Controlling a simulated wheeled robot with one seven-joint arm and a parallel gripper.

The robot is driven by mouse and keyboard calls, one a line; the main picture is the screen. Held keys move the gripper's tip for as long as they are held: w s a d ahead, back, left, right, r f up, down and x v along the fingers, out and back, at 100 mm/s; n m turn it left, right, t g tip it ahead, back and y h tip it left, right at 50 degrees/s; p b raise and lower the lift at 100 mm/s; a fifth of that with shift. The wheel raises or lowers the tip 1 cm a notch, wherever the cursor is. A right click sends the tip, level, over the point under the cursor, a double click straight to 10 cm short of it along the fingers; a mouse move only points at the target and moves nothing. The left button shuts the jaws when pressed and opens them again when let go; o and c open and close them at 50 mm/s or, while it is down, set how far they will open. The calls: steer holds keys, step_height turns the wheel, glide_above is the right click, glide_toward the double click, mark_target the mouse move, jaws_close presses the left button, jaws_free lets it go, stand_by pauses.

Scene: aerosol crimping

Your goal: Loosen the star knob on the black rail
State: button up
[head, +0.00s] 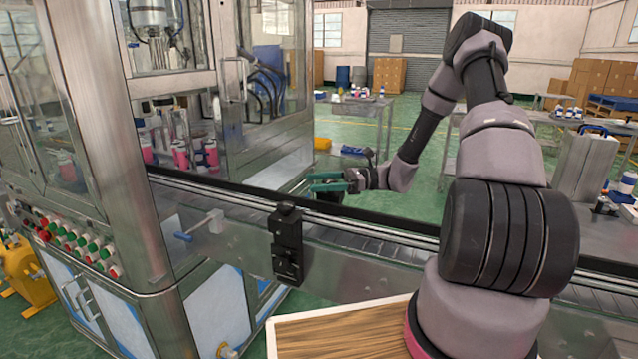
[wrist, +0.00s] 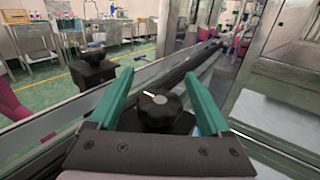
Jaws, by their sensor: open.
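The star knob (wrist: 160,107) is black with a white mark on top, and sits near the black rail (wrist: 187,72) in the wrist view. My gripper (wrist: 158,76) is open, its two green fingers on either side of the knob with gaps between. I cannot tell whether the fingertips are level with the knob or above it. In the head view my gripper (head: 326,182) is at the far side of the conveyor, over the black rail (head: 385,220). A dark part (head: 328,197) shows just below it; the knob itself is not clear there.
A black block with a knob on top (head: 287,245) stands on the conveyor's near side. A similar black block (wrist: 95,72) shows left of my fingers in the wrist view. The glass-walled machine (head: 230,90) stands left. A wooden-topped surface (head: 335,335) is in front.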

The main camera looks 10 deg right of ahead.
mark_target(329, 194)
jaws_close()
steer(key=shift+s+n+g, duration=0.1)
steer(key=shift+n+g, duration=0.2)
steer(key=shift+g, duration=0.2)
steer(key=n+g, duration=0.2)
steer(key=g, duration=0.1)
steer(key=n+g+h, duration=0.1)
steer(key=g, duration=0.1)
steer(key=shift+s+n, duration=0.3)
steer(key=shift+s, duration=0.1)
steer(key=n+g+h, duration=0.1)
steer(key=n+g, duration=0.1)
steer(key=g, duration=0.1)
steer(key=s+n+g+h, duration=0.1)
steer(key=g, duration=0.1)
steer(key=shift+d+n+h, duration=0.3)
steer(key=n+g+h, duration=0.2)
steer(key=g, duration=0.1)
steer(key=n+g+h, duration=0.1)
steer(key=h, duration=0.1)
steer(key=shift+s+d+n, duration=0.3)
steer(key=shift+s+d+n+g+h, duration=0.1)
steer(key=shift+d+n+g+h, duration=0.15)
steer(key=shift+n+g+h, duration=0.7)
steer(key=shift+s+d+n+g+h, duration=0.1)
steer(key=shift+d+n+g+h, duration=0.2)
steer(key=shift+n+h, duration=0.7)
steer(key=shift+h, duration=0.65)
